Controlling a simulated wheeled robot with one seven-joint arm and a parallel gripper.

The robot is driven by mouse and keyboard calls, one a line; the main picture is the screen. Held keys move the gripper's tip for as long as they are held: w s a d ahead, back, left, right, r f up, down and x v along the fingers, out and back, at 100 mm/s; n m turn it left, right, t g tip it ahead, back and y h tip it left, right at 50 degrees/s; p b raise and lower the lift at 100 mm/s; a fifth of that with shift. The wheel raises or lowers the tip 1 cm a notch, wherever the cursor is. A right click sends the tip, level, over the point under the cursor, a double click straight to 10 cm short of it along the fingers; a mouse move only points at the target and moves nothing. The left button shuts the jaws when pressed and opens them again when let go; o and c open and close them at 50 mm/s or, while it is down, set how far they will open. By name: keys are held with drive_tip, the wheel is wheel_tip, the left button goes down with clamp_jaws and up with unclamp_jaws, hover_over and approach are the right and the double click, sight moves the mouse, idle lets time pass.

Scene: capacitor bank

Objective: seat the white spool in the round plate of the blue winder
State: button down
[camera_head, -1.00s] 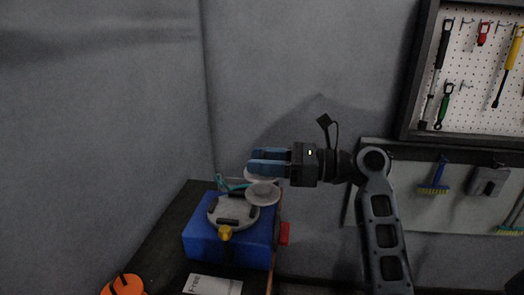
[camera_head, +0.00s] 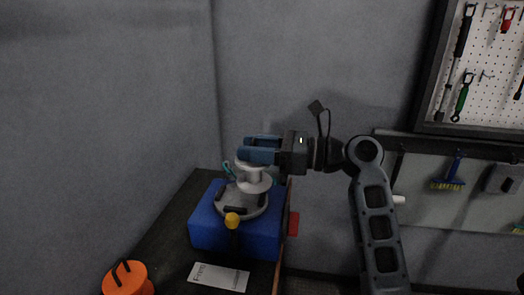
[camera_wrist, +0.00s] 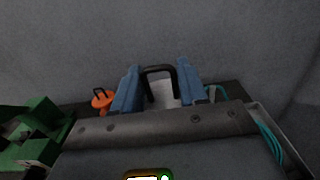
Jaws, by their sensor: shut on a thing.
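The blue winder (camera_head: 207,230) stands on a dark bench, with its grey round plate (camera_head: 228,205) facing up. My gripper (camera_head: 258,150) is above the plate, its blue fingers pointing left and shut on the white spool. The white spool (camera_head: 253,182) hangs upright over the plate, its lower flange in front of the plate's back part. I cannot tell whether it touches the plate. In the wrist view the spool (camera_wrist: 164,92) shows between the fingers, with a dark handle-like loop above it; the winder is hidden there.
A yellow knob (camera_head: 232,220) is at the winder's front and a red part (camera_head: 293,224) at its right side. A teal cord (camera_head: 228,170) is behind the plate. A wall stands close behind.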

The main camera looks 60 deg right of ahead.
sight(240, 161)
drive_tip(key=shift+w+a+f+b, duration=0.2)
drive_tip(key=shift+w+b, duration=0.2)
drive_tip(key=shift+w, duration=0.1)
drive_tip(key=shift+w+a+f+b, duration=0.15)
drive_tip(key=shift+w+f+b, duration=0.1)
drive_tip(key=shift+w+b, duration=0.2)
drive_tip(key=shift+w+a+f+b, duration=0.2)
drive_tip(key=shift+w+b, duration=0.15)
drive_tip(key=shift+w, duration=0.15)
drive_tip(key=shift+f+b, duration=1.05)
drive_tip(key=shift+b, duration=0.55)
drive_tip(key=shift+f+p, duration=0.4)
drive_tip(key=shift+f, duration=0.05)
drive_tip(key=c, duration=0.5)
unclamp_jaws()
drive_tip(key=v, duration=0.7)
drive_tip(key=shift+s+d+b, duration=0.15)
drive_tip(key=shift+s+b, duration=0.15)
drive_tip(key=shift+s, duration=0.05)
